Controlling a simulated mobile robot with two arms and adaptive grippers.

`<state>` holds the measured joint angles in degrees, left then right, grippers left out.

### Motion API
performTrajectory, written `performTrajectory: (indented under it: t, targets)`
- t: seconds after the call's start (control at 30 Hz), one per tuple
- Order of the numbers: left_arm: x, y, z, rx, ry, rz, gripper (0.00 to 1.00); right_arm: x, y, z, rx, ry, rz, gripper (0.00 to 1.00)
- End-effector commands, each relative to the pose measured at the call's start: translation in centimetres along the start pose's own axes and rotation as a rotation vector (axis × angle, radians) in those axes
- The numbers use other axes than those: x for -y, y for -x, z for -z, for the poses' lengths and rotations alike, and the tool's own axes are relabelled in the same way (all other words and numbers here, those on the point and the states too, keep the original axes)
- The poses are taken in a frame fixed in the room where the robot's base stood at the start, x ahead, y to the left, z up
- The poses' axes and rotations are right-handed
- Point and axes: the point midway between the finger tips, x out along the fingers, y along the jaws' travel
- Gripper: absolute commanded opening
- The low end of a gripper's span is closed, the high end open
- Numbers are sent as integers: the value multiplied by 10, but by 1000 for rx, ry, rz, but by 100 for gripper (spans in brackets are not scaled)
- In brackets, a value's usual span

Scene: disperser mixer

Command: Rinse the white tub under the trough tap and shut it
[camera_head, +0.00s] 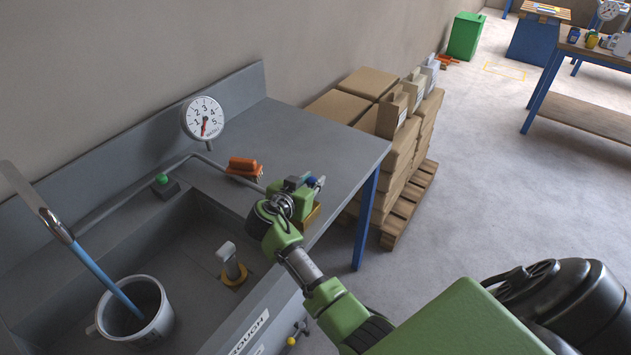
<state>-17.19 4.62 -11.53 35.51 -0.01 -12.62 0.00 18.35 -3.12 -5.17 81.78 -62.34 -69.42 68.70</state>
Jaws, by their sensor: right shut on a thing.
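The white tub (158,325) stands in the trough (187,245) at the lower left, with a blue-handled tool (95,268) leaning in it. The tub's inside is dark, and I cannot tell what it holds. A bent grey pipe (135,197) runs over the trough towards my right gripper. My right gripper (297,194) is above the right end of the trough and bench, away from the tub. It is shut on a small grey and blue thing (311,181), mostly hidden by the fingers. My left gripper is not in view.
A dial gauge (204,118) stands at the bench's back. A green knob (161,179), orange blocks (243,164) and a short grey post (230,258) are near the trough. Stacked boxes (366,82) stand on a pallet beyond. The bench's right part is mostly clear.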

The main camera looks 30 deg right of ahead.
Motion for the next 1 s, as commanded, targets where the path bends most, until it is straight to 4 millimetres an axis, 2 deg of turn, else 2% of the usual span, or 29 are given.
performTrajectory:
  t: [0.27, 0.6, 1.0]
  targets:
    - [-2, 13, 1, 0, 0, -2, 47, 18, 2, 3, -5, 98, 233, 0]
    - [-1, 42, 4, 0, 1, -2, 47, 40, 11, 2, -5, 214, 505, 0]
    - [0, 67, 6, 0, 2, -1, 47, 54, 19, -3, -7, 290, 694, 0]
